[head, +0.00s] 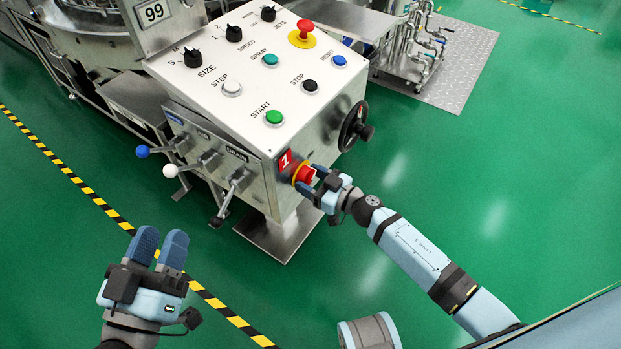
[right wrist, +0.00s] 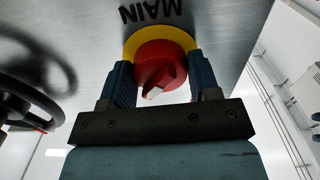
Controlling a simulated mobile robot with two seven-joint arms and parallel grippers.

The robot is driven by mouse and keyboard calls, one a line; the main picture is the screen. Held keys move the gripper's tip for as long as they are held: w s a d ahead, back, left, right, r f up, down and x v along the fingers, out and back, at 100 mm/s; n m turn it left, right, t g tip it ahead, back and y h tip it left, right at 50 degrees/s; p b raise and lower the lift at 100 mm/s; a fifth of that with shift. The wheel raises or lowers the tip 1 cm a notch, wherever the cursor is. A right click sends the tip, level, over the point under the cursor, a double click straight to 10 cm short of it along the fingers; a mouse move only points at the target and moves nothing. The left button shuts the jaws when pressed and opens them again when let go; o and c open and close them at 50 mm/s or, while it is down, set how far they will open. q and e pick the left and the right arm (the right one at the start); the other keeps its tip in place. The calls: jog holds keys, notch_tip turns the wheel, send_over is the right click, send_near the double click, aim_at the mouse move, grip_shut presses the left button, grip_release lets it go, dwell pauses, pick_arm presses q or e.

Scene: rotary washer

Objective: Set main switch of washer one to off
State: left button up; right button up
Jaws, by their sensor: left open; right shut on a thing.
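The main switch (head: 305,174) is a red rotary knob on a yellow disc, on the side face of the washer's control box beside a red label with a white 1 (head: 285,160). My right gripper (head: 318,182) is shut on the knob. In the right wrist view the red knob (right wrist: 160,68) sits between its two blue fingers, below the word MAIN, which appears upside down. The knob's raised handle slants in that view. My left gripper (head: 160,250) is open and empty, above the floor at the lower left, away from the washer.
The control box (head: 245,70) carries several dials and buttons on top, with a red emergency button (head: 302,34). A black handwheel (head: 354,126) is close above my right gripper. Levers with ball ends (head: 170,171) stick out at the left.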

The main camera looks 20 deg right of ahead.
jog(key=n+p, duration=0.1)
jog(key=n, duration=0.2)
jog(key=shift+r, duration=0.1)
jog(key=n+p, duration=0.1)
jog(key=n, duration=0.3)
jog(key=shift+d, duration=0.1)
jog(key=shift+n, duration=1.8)
jog(key=n, duration=0.6)
jog(key=shift+b, duration=0.35)
pick_arm(q)
jog(key=shift+r+t, duration=0.3)
jog(key=shift+r, duration=0.35)
pick_arm(e)
jog(key=shift+n, duration=0.6)
pick_arm(q)
jog(key=shift+f, duration=0.1)
